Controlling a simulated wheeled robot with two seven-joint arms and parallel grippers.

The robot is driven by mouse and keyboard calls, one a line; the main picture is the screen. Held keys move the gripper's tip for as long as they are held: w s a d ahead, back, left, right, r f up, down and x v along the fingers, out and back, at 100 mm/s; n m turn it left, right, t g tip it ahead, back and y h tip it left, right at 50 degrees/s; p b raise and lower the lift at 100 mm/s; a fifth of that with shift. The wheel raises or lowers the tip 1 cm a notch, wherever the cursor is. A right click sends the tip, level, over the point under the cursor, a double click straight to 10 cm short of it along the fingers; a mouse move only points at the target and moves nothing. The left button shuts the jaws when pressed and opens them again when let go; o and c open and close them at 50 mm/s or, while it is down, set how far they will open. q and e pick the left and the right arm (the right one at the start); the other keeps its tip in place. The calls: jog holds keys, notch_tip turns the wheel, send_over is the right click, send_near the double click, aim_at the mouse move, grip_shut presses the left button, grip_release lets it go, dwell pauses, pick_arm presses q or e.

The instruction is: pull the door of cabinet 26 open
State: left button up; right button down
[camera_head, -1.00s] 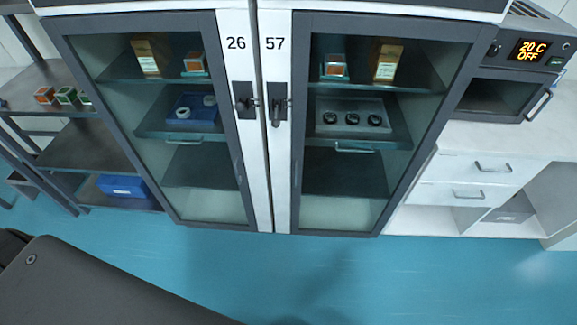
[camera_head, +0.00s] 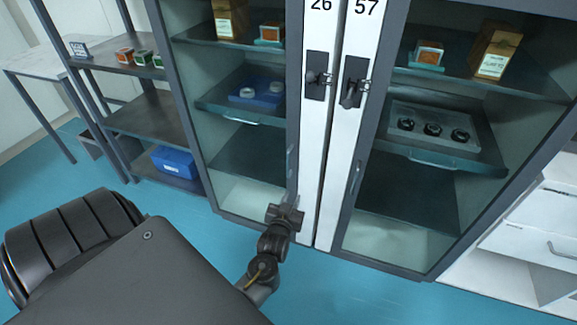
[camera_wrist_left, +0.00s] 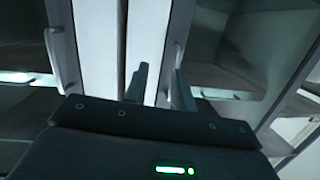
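The cabinet 26 door (camera_head: 232,165) is shut, a glass pane in a dark frame beside a white strip. A black latch (camera_head: 316,80) sits under the number 26. My left gripper (camera_head: 286,211) is before the lower right part of this door, below the handle and apart from it. In the left wrist view its two fingers (camera_wrist_left: 160,85) stand apart with nothing between them. My right gripper is out of view.
Cabinet 57 (camera_head: 440,195) adjoins on the right, shut, with its own handle (camera_head: 356,174) and latch (camera_head: 352,84). An open shelf rack (camera_head: 150,118) with a blue box (camera_head: 174,162) stands left. White drawers (camera_head: 540,220) stand at right. Blue floor is clear in front.

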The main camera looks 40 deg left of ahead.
aim_at(288, 160)
pick_arm(q)
jog(key=a+r+n+y+b, duration=0.1)
jog(key=a+r+n+y, duration=0.15)
jog(key=r, duration=0.45)
jog(key=shift+m+t, duration=0.35)
jog(key=shift+t, duration=0.15)
jog(key=x, duration=1)
jog(key=shift+w+a+f, duration=0.2)
jog(key=shift+a+f, duration=0.1)
jog(key=shift+a, duration=0.2)
jog(key=shift+c, duration=0.5)
grip_shut()
